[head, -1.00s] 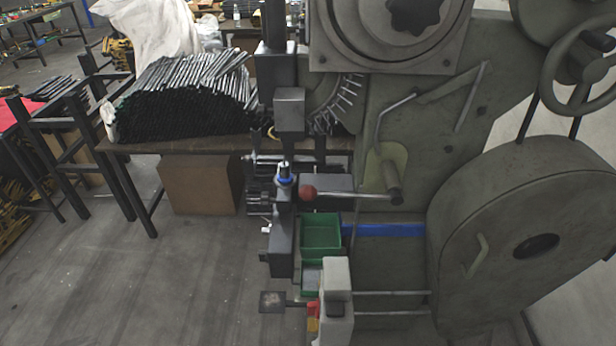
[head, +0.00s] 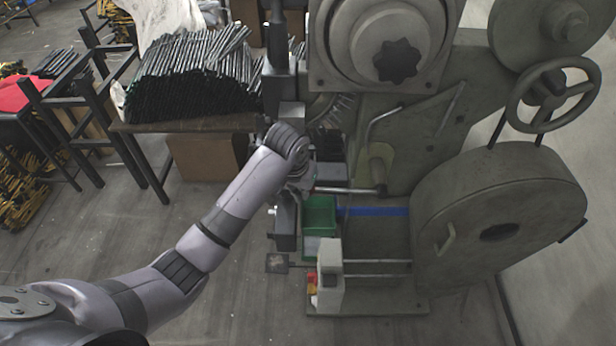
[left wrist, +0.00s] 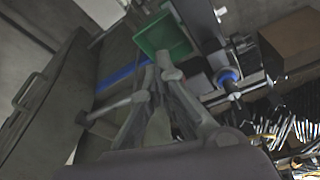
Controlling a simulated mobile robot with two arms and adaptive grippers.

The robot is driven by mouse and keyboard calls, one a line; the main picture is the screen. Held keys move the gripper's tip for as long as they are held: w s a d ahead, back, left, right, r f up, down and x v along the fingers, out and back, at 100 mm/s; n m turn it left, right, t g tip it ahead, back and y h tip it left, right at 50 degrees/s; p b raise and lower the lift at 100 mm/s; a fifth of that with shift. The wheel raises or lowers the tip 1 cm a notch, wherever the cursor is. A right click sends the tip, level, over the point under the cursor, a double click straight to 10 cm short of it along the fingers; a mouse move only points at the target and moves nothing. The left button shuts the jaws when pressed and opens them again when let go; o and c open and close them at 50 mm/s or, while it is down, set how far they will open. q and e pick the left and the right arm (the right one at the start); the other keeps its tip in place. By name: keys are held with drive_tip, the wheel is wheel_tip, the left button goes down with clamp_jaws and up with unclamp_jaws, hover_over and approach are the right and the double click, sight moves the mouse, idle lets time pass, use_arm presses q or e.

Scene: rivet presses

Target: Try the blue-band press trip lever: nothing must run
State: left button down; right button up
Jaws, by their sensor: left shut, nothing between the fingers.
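The blue-band press (head: 400,150) stands at centre right, with a blue band (head: 375,211) across its lower body. The band also shows in the left wrist view (left wrist: 124,75). The trip lever's thin rod (head: 345,190) runs level to the left from its pivot. Its red ball end is hidden behind my left gripper in the head view. My left gripper (head: 302,182) is at the lever's ball end, partly covered by its own wrist. In the left wrist view the gripper (left wrist: 164,76) is shut and empty. I cannot tell whether it touches the lever. My right gripper is not in view.
A green bin (head: 320,213) sits below the lever. A grey box with red and yellow parts (head: 329,275) stands lower in front. A table (head: 190,125) with stacked dark rods is behind left. A handwheel (head: 552,95) and round cover (head: 500,215) are right.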

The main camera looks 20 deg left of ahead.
use_arm(q)
drive_tip(key=r, duration=0.2)
drive_tip(key=w+r, duration=0.1)
drive_tip(key=r, duration=0.2)
drive_tip(key=shift+w+a+r+p, duration=0.2)
drive_tip(key=shift+w+r+p, duration=0.1)
drive_tip(key=shift+w+r, duration=0.1)
drive_tip(key=shift+f, duration=0.15)
drive_tip(key=shift+x, duration=3.4)
drive_tip(key=shift+f, duration=0.15)
drive_tip(key=shift+f+b, duration=0.75)
drive_tip(key=shift+f, duration=1.4)
